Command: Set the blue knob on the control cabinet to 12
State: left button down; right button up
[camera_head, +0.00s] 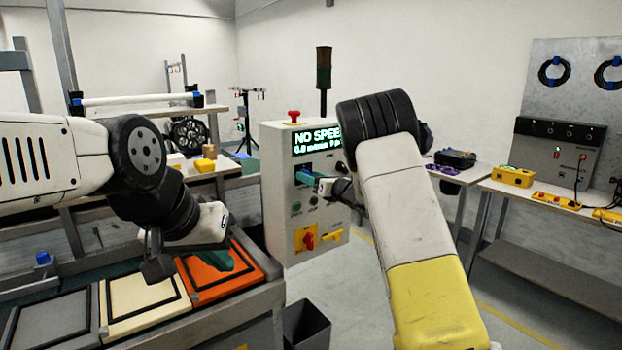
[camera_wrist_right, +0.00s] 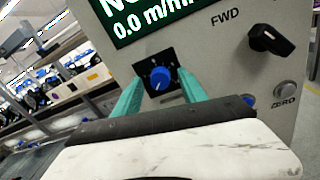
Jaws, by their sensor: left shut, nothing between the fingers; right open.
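The control cabinet (camera_head: 278,190) stands in the middle of the head view, with a lit green display (camera_head: 318,141) on its face. The blue knob (camera_wrist_right: 160,78) sits on a dark dial plate below the display in the right wrist view. My right gripper (camera_wrist_right: 158,92) is open, its two teal fingers either side of the knob in that view; I cannot tell whether they touch it. In the head view my right gripper (camera_head: 305,177) is at the cabinet face and the arm hides part of the display. My left gripper (camera_head: 210,268) is shut and empty above the orange panel.
A black selector marked FWD (camera_wrist_right: 270,42) and a ZERO button (camera_wrist_right: 285,90) are right of the knob. A red-and-yellow switch (camera_head: 306,238) is lower on the cabinet. The orange panel (camera_head: 256,262) lies under my left gripper. A dark bin (camera_head: 306,325) stands on the floor.

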grip_shut()
